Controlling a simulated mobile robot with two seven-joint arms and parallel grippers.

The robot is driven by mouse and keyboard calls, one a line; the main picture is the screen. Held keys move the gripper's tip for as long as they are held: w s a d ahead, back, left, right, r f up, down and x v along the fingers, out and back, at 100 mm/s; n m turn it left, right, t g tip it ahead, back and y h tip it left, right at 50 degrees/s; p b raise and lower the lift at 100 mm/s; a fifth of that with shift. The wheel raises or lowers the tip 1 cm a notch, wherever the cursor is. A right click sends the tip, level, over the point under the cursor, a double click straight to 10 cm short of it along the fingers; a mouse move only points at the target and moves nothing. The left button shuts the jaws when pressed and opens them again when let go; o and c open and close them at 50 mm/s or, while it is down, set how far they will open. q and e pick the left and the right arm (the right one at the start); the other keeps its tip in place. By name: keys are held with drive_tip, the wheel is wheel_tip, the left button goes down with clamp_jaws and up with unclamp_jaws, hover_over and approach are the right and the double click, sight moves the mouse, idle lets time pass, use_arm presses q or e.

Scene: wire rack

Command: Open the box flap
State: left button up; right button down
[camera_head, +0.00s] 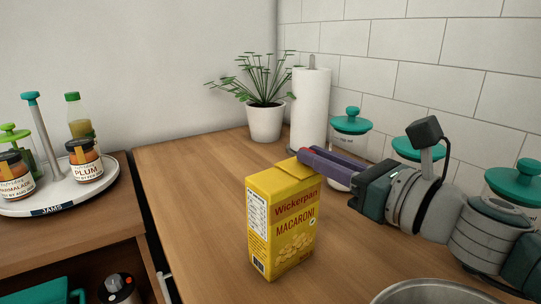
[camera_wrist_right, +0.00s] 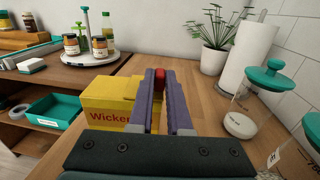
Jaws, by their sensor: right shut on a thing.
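A yellow Wickerpan macaroni box (camera_head: 283,228) stands upright on the wooden counter. Its top (camera_head: 280,178) is yellow and looks mostly flat, with a seam across it. My right gripper (camera_head: 302,154) reaches in from the right and is shut on the box flap at the far right edge of the top. In the right wrist view, the purple fingers (camera_wrist_right: 160,80) lie over the right part of the box (camera_wrist_right: 105,100), with a small red piece showing between their tips. The fingers hide part of the flap. My left gripper is not in view.
A potted plant (camera_head: 265,110), a paper towel roll (camera_head: 310,105) and teal-lidded jars (camera_head: 350,122) stand along the back and right. A metal bowl rim (camera_head: 435,290) is at the front right. A jam turntable (camera_head: 60,200) is at left. Counter left of the box is clear.

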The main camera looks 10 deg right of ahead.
sight(286, 186)
drive_tip(key=shift+r, duration=0.1)
idle(0.3)
drive_tip(key=n, duration=0.2)
drive_tip(key=r+n, duration=0.1)
drive_tip(key=n, duration=0.1)
drive_tip(key=shift+s+a+r, duration=0.1)
drive_tip(key=shift+s+a, duration=0.1)
drive_tip(key=shift+a, duration=0.2)
drive_tip(key=n, duration=0.2)
drive_tip(key=a+n, duration=0.1)
drive_tip(key=n, duration=0.1)
drive_tip(key=r+n, duration=0.1)
drive_tip(key=shift+s+a+n+b, duration=0.35)
drive_tip(key=shift+s+n, duration=0.05)
drive_tip(key=n, duration=0.1)
drive_tip(key=a+n, duration=0.1)
drive_tip(key=n, duration=0.1)
drive_tip(key=s+n, duration=0.1)
drive_tip(key=n, duration=0.1)
drive_tip(key=shift+a+r+b, duration=0.1)
drive_tip(key=shift+a+b, duration=0.2)
drive_tip(key=shift+a, duration=0.1)
drive_tip(key=n, duration=0.1)
drive_tip(key=a+n, duration=0.1)
drive_tip(key=n, duration=0.1)
drive_tip(key=shift+s, duration=0.2)
drive_tip(key=shift+s+a+f+n, duration=0.1)
drive_tip(key=shift+a+f+n, duration=0.15)
drive_tip(key=shift+n, duration=0.45)
